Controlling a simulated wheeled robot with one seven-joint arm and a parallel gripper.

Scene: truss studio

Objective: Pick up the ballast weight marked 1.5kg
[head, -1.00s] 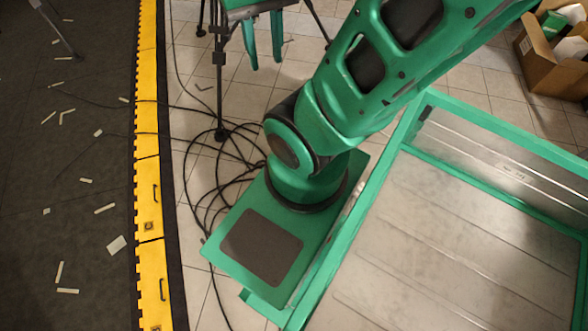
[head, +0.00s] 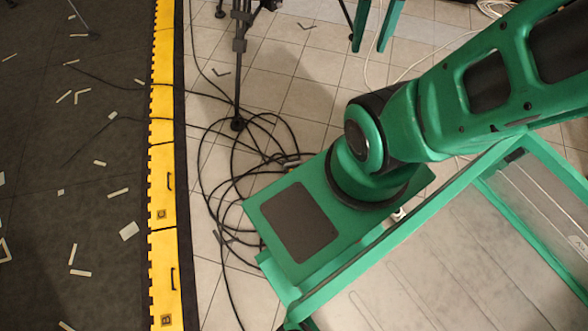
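No ballast weight marked 1.5kg can be made out in the head view. My gripper is outside the picture. Only my green arm and base show, with the arm reaching out past the upper right edge, so whether the gripper holds anything is hidden.
A tangle of black cable (head: 211,170) lies on the tiled floor left of my base, by a black stand (head: 238,72). A yellow edge strip (head: 163,185) borders a dark mat (head: 75,180) strewn with pale scraps. Bare tiles (head: 310,85) lie ahead.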

